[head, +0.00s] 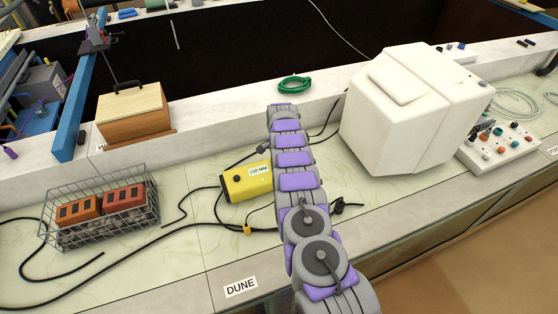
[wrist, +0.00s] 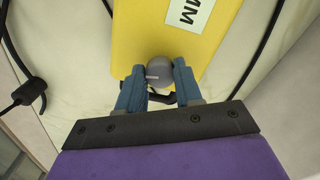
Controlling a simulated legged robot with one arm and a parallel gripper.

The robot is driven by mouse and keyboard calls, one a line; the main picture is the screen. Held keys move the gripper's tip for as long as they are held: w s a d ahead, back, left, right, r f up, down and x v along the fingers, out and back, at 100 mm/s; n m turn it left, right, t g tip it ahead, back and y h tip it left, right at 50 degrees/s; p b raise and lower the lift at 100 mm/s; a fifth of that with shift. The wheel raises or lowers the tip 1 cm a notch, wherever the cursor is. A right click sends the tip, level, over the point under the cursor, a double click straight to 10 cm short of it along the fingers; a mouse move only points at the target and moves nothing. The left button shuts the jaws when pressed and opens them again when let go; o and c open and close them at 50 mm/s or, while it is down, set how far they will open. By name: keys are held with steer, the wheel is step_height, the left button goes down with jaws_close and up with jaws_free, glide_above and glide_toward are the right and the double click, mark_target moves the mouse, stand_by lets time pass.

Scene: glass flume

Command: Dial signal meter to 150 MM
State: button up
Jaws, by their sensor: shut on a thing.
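The yellow signal meter (head: 235,187) lies on the bench just left of my arm in the head view. Its white label ends in "MM"; the number is too small to read surely. A dark round knob (head: 237,178) shows on its left part. In the wrist view, the meter (wrist: 140,30) fills the top, with "MM" on its label (wrist: 187,12). My gripper (wrist: 160,75) is shut on a round grey knob (wrist: 158,72) at the meter's near end, a blue finger on each side. My arm hides that end and my gripper in the head view.
A wire basket (head: 100,222) with orange boxes stands at left, and a wooden box (head: 133,115) behind it. A big white block (head: 405,110) and a knobbed panel (head: 500,148) stand at right. Black cables (head: 130,243) run around the meter. A green hose coil (head: 294,84) lies on the ledge.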

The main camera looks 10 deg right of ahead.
steer(key=shift+m, duration=1.1)
steer(key=o, duration=1)
steer(key=shift+o, duration=0.2)
step_height(320, 180, up, 17)
steer(key=p, duration=0.1)
steer(key=shift+r+p, duration=0.15)
steer(key=shift+p, duration=0.2)
steer(key=shift+a+r, duration=0.1)
